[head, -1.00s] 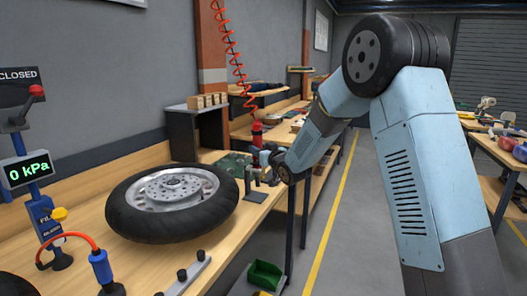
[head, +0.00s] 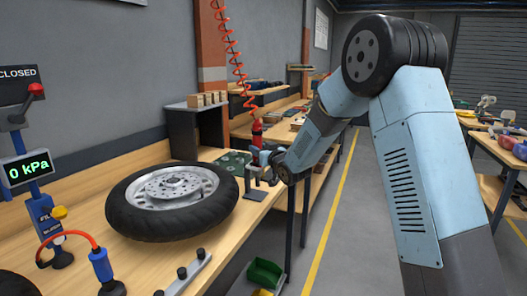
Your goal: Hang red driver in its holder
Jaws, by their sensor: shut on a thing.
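The red driver (head: 257,131) is upright at the lower end of a red coiled cord, over the far part of the workbench. My gripper (head: 263,156) is at its lower part, small and far off in the view, partly hidden by its own wrist. It is shut on the driver; the fingers themselves are hard to make out. A small dark upright stand (head: 248,178) is on the bench edge just below and in front of the gripper. I cannot tell whether this is the holder.
A wheel with a black tyre (head: 172,200) lies on the near bench. A gauge post reading 0 kPa (head: 28,170) stands at left. A dark shelf with wooden blocks (head: 196,125) is behind. A green bin (head: 265,272) is low by the bench. The aisle at right is clear.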

